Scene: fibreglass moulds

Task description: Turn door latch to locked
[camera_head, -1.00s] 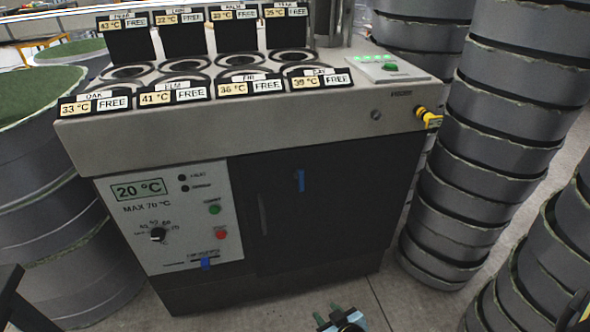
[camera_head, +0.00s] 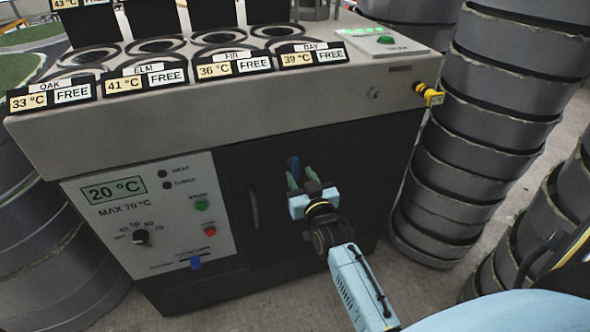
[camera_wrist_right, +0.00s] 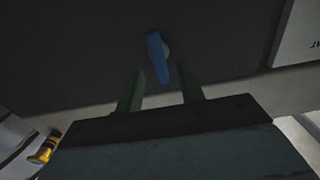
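The door latch (camera_head: 293,167) is a small blue lever on the dark cabinet door (camera_head: 262,170). It points roughly up and down in the head view. In the right wrist view the blue latch (camera_wrist_right: 158,58) hangs slightly tilted from a round grey pivot, just beyond the fingertips. My right gripper (camera_head: 301,174) is at the door with its two green fingers apart. Whether a finger touches the latch is unclear. My left gripper is not in view.
A control panel (camera_head: 150,215) with a dial, buttons and a blue slider is left of the door. A vertical handle (camera_head: 253,208) is on the door. A yellow-black fitting (camera_head: 429,94) sticks out at the upper right. Stacked grey moulds (camera_head: 480,130) stand to the right.

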